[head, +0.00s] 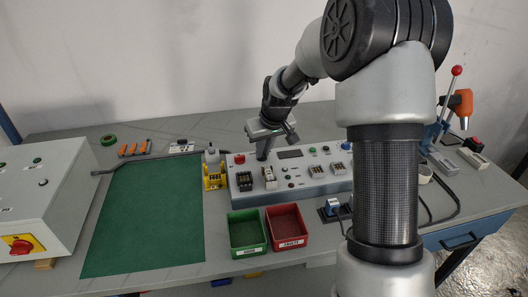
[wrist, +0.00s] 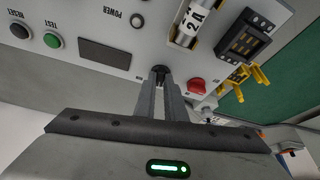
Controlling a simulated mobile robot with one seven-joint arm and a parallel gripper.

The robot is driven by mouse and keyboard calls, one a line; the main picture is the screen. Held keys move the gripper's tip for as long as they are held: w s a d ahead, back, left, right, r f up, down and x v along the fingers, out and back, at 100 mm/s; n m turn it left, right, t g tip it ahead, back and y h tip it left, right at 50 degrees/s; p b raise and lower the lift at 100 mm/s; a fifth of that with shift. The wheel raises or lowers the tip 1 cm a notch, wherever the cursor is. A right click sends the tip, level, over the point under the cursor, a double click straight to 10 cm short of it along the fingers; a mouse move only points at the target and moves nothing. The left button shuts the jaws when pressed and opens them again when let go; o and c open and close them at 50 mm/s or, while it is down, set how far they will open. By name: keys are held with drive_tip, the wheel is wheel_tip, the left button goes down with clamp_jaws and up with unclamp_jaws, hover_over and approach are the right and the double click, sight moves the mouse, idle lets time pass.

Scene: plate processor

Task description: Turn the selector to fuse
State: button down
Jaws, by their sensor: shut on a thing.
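The selector is a small black knob (wrist: 158,71) on the pale sloping control panel (head: 315,186). In the wrist view it sits between my two fingertips, and the fingers hide most of it. My gripper (wrist: 159,82) is shut on this knob. In the head view my gripper (head: 263,155) reaches down to the panel's back edge, left of the dark display (head: 290,154), and the knob is hidden there. I cannot read the selector's labels or its pointer. A cylinder marked 2A (wrist: 187,26) sits in a holder on the panel.
A red mushroom button (wrist: 196,86) is close beside my fingers. Green (head: 247,248) and red (head: 302,240) bins stand in front. The green mat (head: 145,220) is clear.

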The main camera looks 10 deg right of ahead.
drive_tip(key=shift+a+m+h, duration=0.15)
drive_tip(key=shift+m+h, duration=0.35)
drive_tip(key=shift+m, duration=0.7)
drive_tip(key=c, duration=1.8)
unclamp_jaws()
drive_tip(key=p+v, duration=0.1)
drive_tip(key=v, duration=0.7)
drive_tip(key=p+v, duration=0.1)
drive_tip(key=v, duration=0.8)
drive_tip(key=shift+s+r, duration=0.1)
drive_tip(key=shift+s, duration=0.2)
drive_tip(key=shift+s, duration=0.1)
